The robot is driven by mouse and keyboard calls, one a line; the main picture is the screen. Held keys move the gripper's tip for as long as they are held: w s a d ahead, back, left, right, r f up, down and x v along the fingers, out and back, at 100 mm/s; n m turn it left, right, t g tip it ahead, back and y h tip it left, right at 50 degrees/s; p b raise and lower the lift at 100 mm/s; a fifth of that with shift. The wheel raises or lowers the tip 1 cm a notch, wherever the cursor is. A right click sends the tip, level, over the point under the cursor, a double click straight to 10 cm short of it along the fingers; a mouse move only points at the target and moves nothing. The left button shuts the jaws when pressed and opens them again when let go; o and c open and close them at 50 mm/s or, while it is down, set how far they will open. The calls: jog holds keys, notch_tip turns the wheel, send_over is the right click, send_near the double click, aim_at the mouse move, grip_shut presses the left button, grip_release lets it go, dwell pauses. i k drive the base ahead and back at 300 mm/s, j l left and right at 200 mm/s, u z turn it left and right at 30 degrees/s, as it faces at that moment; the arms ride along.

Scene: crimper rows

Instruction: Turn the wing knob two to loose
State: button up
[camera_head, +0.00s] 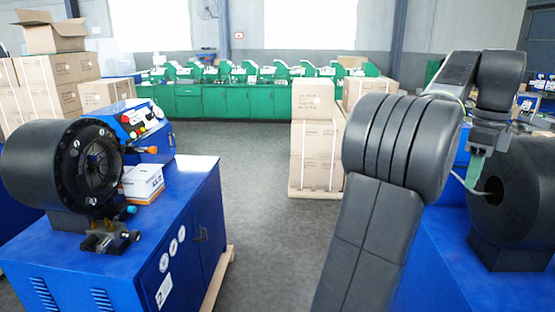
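A blue crimper cabinet (120,275) at the left has a white label that seems to read 2. A black round crimper head (45,165) stands on it. In front of the head is a small dark metal fitting with wing-like ends (105,238); it may be the wing knob, but its setting is too small to tell. My gripper (474,180) is at the far right, pointing down beside another black crimper head (520,195), well away from the left machine. Its fingers are small and partly lost against the background. No wing knob shows clearly at the right machine.
A control box (140,125) with coloured buttons and a small white box (143,183) are on the left machine. Stacked cartons (318,150) stand on a pallet in the middle distance. Grey floor (262,250) lies clear between the two blue machines. Green machines (230,100) line the back.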

aim_at(128, 142)
jog(key=i+l+u, duration=0.1)
jog(key=i+u, duration=0.3)
jog(key=i, duration=0.15)
jog(key=i+l+u, duration=0.35)
jog(key=i, duration=0.15)
jog(key=i+l+u, duration=0.5)
jog(key=i+u, duration=0.15)
jog(key=u, duration=0.25)
jog(key=i+l+u, duration=0.2)
jog(key=u, duration=0.25)
jog(key=i+l+u, duration=0.15)
jog(key=l+u, duration=0.15)
jog(key=u, duration=0.2)
jog(key=i+l+u, duration=0.1)
jog(key=l+u, duration=0.2)
jog(key=u, duration=0.15)
jog(key=i+l+u, duration=0.1)
jog(key=l+u, duration=0.35)
jog(key=i+l+u, duration=0.1)
jog(key=l+u, duration=0.75)
jog(key=k+l, duration=0.05)
